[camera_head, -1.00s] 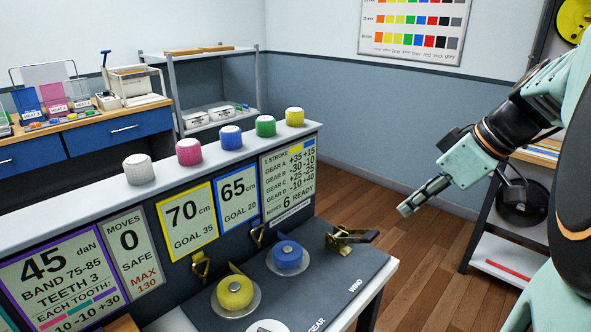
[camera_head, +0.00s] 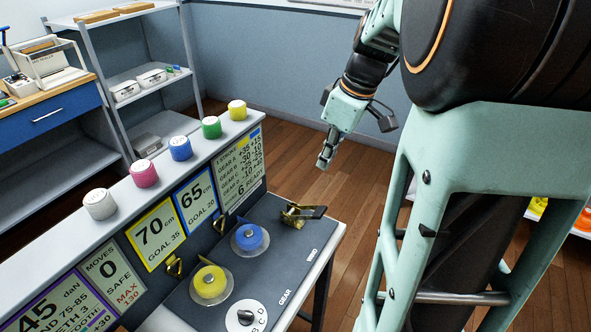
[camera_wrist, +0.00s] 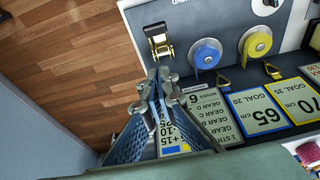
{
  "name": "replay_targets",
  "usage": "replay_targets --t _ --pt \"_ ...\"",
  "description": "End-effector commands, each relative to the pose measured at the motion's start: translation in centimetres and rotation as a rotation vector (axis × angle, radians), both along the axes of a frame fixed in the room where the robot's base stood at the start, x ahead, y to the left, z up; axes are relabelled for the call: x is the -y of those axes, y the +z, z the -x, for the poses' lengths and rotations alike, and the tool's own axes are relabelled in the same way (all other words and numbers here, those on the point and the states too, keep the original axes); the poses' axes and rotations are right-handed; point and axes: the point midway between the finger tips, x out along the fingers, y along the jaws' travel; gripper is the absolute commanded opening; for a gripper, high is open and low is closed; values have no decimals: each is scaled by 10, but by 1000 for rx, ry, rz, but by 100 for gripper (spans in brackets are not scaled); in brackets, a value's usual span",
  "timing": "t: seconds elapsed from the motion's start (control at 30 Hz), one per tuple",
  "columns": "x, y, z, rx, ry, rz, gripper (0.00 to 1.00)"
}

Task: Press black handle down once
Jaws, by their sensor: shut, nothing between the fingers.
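The black handle (camera_head: 313,212) is part of a small brass ratchet (camera_head: 292,216) at the far right corner of the grey bench top. In the wrist view the black handle (camera_wrist: 155,29) tops the brass ratchet (camera_wrist: 161,47), just beyond my fingertips. My gripper (camera_head: 325,164) is shut and empty, pointing down, and appears above and to the right of the ratchet in the head view. In the wrist view my gripper (camera_wrist: 160,72) is near the ratchet in the picture; a gap shows in the head view.
A blue spool (camera_head: 249,238), a yellow spool (camera_head: 210,283) and a white gear dial (camera_head: 246,317) sit on the bench top. A display wall (camera_head: 110,265) with several coloured knobs stands behind them. Wooden floor (camera_head: 315,190) is open beyond the bench's right end.

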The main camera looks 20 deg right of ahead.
Motion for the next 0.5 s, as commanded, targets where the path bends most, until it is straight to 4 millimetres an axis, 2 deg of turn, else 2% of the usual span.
replay_targets --t 0.33,0.5 --pt "-1 -4 0 -1 0 -1 0" --pt "-5 -24 -4 -2 2 -1 0"
